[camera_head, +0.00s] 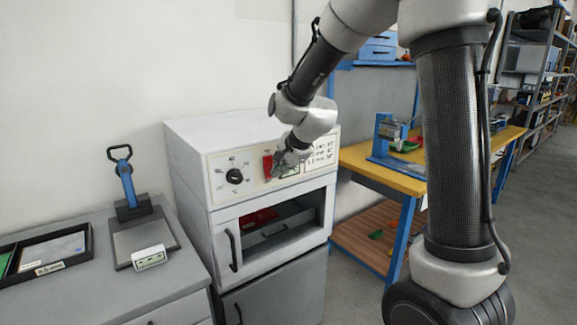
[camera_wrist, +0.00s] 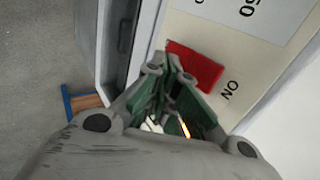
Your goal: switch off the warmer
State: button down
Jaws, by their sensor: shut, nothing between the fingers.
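The warmer (camera_head: 192,165) is a white cabinet against the wall, with a cream control panel on its upper front. A red switch (camera_head: 267,165) sits on that panel, with a black knob (camera_head: 234,176) to its left. In the wrist view the red switch (camera_wrist: 198,66) lies just beyond the fingertips, beside the letters "ON". My gripper (camera_head: 282,167) is shut and empty in front of the panel, close at the switch's right. It also shows in the wrist view (camera_wrist: 165,68), where its fingers cover part of the switch. I cannot tell whether they touch it.
Below the panel is a window opening (camera_head: 272,222) with something red inside. A grey counter (camera_head: 90,290) on the left holds a blue-handled device (camera_head: 127,190) and a black tray (camera_head: 88,240). A yellow-topped workbench (camera_head: 372,168) stands right of the warmer.

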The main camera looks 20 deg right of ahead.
jog(key=shift+w+a+f, duration=0.15)
jog(key=shift+w+a, duration=0.05)
jog(key=shift+w, duration=0.35)
jog(key=shift+w+a+f, duration=0.1)
jog(key=shift+w+f, duration=0.15)
jog(key=shift+w, duration=0.05)
jog(key=shift+r, duration=0.8)
